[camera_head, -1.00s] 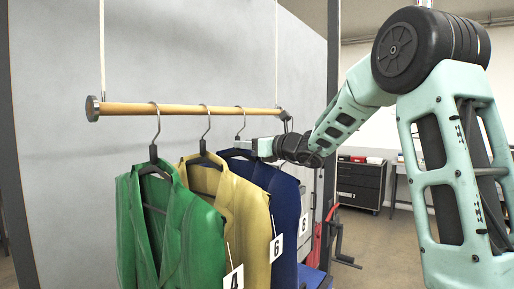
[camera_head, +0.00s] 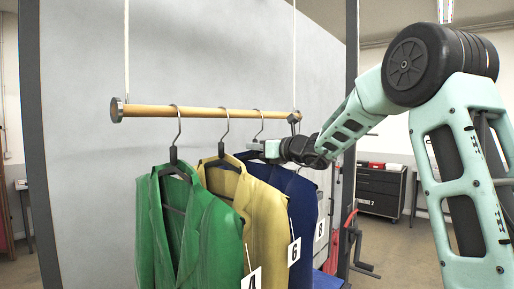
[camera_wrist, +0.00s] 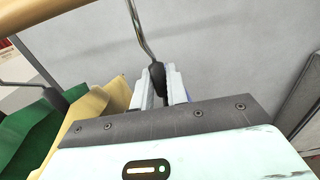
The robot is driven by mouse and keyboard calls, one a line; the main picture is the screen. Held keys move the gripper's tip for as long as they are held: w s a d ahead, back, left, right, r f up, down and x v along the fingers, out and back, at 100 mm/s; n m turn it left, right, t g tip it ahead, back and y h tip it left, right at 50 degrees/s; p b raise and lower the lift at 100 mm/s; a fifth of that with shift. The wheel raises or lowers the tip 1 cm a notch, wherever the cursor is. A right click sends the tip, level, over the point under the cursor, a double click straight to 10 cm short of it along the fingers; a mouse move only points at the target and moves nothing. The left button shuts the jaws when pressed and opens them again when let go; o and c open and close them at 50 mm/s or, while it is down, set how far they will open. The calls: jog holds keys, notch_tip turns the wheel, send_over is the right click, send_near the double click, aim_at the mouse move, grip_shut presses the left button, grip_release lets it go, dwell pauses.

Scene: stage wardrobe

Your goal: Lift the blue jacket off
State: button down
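The blue jacket (camera_head: 302,205) hangs from the wooden rail (camera_head: 200,112) on a hanger with a metal hook and black neck. It is the third jacket from the left, partly hidden behind the yellow jacket. Its hook is over the rail. My gripper (camera_head: 268,149) reaches in from the right at the top of this hanger. In the wrist view, the fingers of my gripper (camera_wrist: 160,82) stand on both sides of the black hanger neck (camera_wrist: 157,76) and look closed against it. The blue cloth is hidden there by my gripper body.
A yellow jacket (camera_head: 262,215) and a green jacket (camera_head: 185,230) hang close on the left. Number tags hang at the jackets. A grey panel (camera_head: 80,170) stands behind the rail. A black drawer cabinet (camera_head: 380,188) is at the back right.

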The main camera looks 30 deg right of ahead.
aim_at(257, 135)
jog(key=shift+r, duration=0.2)
jog(key=shift+r+p, duration=0.65)
jog(key=shift+r, duration=0.8)
jog(key=shift+s, duration=0.1)
jog(key=shift+b+v, duration=1.25)
jog(key=shift+v, duration=3.2)
jog(key=shift+d, duration=0.1)
jog(key=shift+s+d, duration=0.2)
jog(key=shift+s, duration=0.35)
jog(key=b+v, duration=0.6)
jog(key=v, duration=3.8)
jog(key=shift+s+b, duration=0.35)
jog(key=shift+b, duration=0.05)
